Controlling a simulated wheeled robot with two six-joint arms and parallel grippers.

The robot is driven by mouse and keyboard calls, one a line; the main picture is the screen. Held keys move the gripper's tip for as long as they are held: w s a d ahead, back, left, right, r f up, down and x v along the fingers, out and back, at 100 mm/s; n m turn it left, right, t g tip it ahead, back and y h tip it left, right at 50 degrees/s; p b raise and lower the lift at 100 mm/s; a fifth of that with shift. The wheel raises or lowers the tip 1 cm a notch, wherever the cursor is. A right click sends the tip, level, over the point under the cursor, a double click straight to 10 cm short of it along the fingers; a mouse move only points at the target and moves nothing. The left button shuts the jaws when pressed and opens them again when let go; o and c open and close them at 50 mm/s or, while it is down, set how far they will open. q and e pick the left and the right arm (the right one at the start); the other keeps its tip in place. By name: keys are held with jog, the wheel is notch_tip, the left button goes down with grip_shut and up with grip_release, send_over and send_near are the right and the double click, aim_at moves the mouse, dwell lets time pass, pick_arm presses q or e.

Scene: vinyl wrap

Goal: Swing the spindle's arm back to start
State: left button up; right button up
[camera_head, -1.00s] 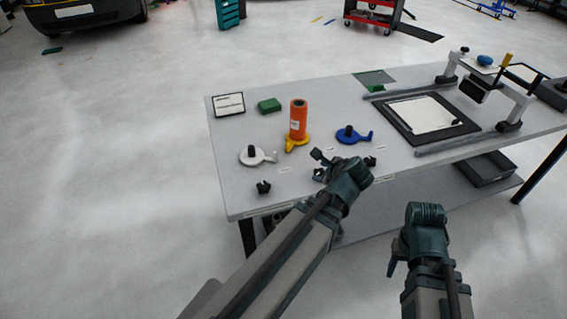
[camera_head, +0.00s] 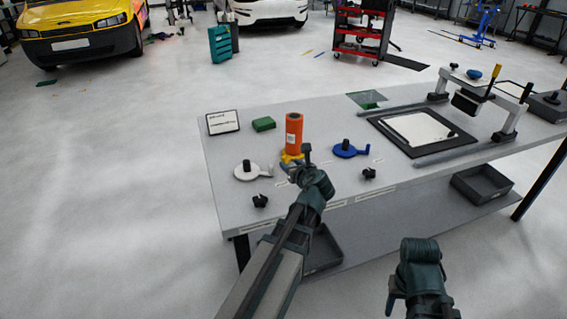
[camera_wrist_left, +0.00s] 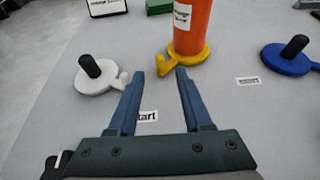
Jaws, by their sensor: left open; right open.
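A yellow spindle base (camera_head: 291,159) carries an upright orange roll (camera_head: 294,134). In the left wrist view, the yellow spindle's arm (camera_wrist_left: 165,64) points toward me, its tip between my left fingertips in the picture; I cannot tell if they touch. A white label ending in "tart" (camera_wrist_left: 147,115) lies on the table nearer to me, partly hidden by a finger. My left gripper (camera_wrist_left: 158,75) is open and empty, in front of the roll; it also shows in the head view (camera_head: 297,163). My right gripper (camera_head: 391,293) is low, in front of the table, away from the spindles.
A white spindle (camera_head: 249,171) stands left and a blue spindle (camera_head: 347,150) right, each with a black post. Black clips (camera_head: 260,201) sit near the front edge. A green block (camera_head: 264,124) and sign (camera_head: 223,122) are behind. A framed sheet (camera_head: 420,131) lies right.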

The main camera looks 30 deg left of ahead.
aim_at(284, 159)
pick_arm(q)
jog(key=b+x, duration=0.2)
jog(key=x, duration=0.6)
jog(key=shift+w+a+b, duration=0.15)
jog(key=shift+w+b, duration=0.05)
jog(key=shift+b, duration=0.1)
grip_shut()
dwell(1.1)
